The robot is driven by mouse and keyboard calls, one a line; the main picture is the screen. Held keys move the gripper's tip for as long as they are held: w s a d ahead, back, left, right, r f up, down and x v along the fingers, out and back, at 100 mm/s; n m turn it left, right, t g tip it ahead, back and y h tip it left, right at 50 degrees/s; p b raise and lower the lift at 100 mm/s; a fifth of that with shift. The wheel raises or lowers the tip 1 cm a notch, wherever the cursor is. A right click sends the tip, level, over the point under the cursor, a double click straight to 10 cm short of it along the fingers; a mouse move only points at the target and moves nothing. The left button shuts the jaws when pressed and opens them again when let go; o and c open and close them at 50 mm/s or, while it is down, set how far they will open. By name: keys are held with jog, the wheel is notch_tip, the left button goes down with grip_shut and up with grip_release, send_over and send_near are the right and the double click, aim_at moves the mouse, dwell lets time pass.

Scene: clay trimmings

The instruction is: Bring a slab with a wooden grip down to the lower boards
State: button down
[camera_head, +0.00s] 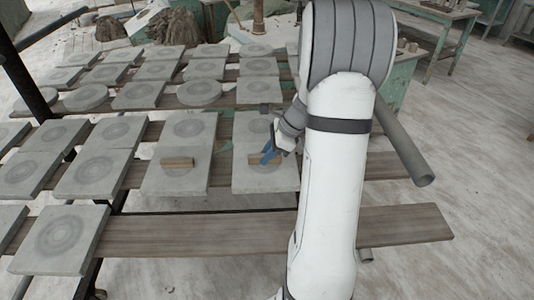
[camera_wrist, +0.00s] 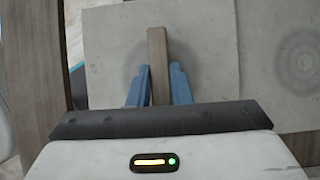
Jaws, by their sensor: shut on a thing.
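A grey square slab (camera_head: 266,180) with a faint ring pattern and a wooden grip (camera_head: 284,160) lies on an upper board, partly hidden by my arm. My gripper (camera_head: 270,156) is at this grip, its blue fingers on either side of it. In the wrist view my gripper (camera_wrist: 158,85) is shut on the wooden grip (camera_wrist: 158,50), with the slab (camera_wrist: 105,40) behind it. A second slab (camera_head: 175,182) with a wooden grip (camera_head: 177,162) lies to the left. The lower board (camera_head: 250,232) runs along the front, bare in its middle and right part.
A slab without a grip (camera_head: 61,240) sits at the left of the lower board. Several more slabs and round discs lie on the boards behind. A dark post (camera_head: 25,85) stands at the left. A green table (camera_head: 440,22) is at the back right.

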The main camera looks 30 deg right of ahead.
jog(key=shift+f, duration=0.25)
dwell(0.4)
jog(key=c, duration=1.3)
grip_release()
jog(key=shift+o, duration=0.2)
jog(key=shift+f, duration=0.1)
